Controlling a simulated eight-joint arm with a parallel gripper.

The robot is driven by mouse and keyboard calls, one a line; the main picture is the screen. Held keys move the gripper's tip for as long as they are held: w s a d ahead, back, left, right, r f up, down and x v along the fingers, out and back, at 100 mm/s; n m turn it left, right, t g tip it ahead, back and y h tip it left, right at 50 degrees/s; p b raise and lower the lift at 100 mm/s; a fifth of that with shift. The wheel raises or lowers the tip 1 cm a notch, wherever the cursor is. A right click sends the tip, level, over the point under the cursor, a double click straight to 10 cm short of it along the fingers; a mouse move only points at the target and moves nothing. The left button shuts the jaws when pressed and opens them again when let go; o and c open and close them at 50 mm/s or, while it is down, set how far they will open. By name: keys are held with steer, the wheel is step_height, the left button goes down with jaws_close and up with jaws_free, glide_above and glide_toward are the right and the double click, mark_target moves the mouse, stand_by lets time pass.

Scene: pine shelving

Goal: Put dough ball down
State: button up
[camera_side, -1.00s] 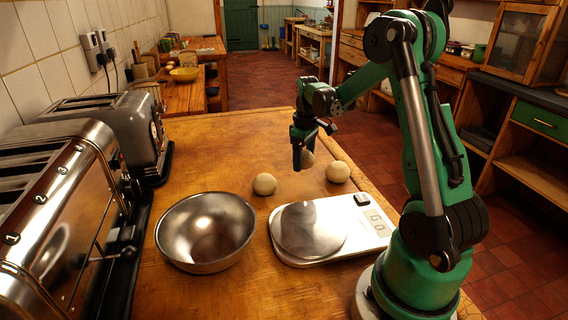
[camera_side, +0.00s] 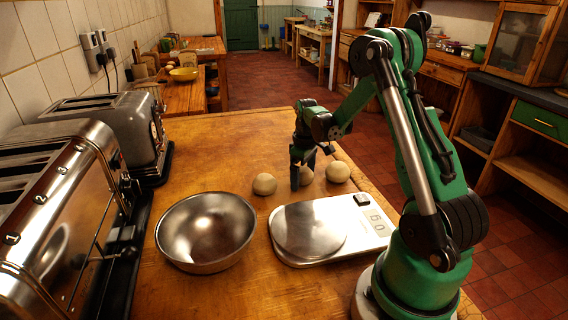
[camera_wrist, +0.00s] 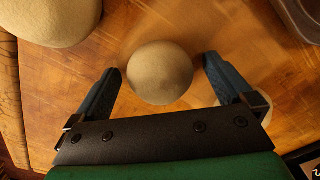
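Three pale round dough balls lie in a row on the wooden worktop beyond the scale. In the side view, the left ball (camera_side: 265,184) and the right ball (camera_side: 338,172) stand clear. The middle ball (camera_side: 307,174) is partly hidden by my gripper (camera_side: 301,178), which points down around it. In the wrist view, the middle ball (camera_wrist: 160,72) lies between the two dark fingertips of my gripper (camera_wrist: 161,73), with worktop visible on both sides of it. My gripper is open, and neither finger appears to touch the ball.
A steel bowl (camera_side: 206,256) and a white scale with a steel plate (camera_side: 309,231) stand on the worktop (camera_side: 230,150) nearer the camera. Two chrome toasters (camera_side: 58,205) line the left wall. The worktop beyond the balls is clear. Another ball (camera_wrist: 52,18) fills the wrist view's upper left.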

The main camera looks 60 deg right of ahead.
mark_target(303, 168)
steer(key=shift+r, duration=0.1)
step_height(303, 168, up, 12)
steer(key=s+a+t, duration=0.1)
steer(key=a+t, duration=0.2)
steer(key=a, duration=0.8)
steer(key=s+a+r+t, duration=0.1)
steer(key=a+t, duration=0.3)
steer(key=a, duration=0.8)
steer(key=shift+s+a, duration=0.2)
steer(key=shift+s, duration=0.15)
steer(key=shift+d+r, duration=0.1)
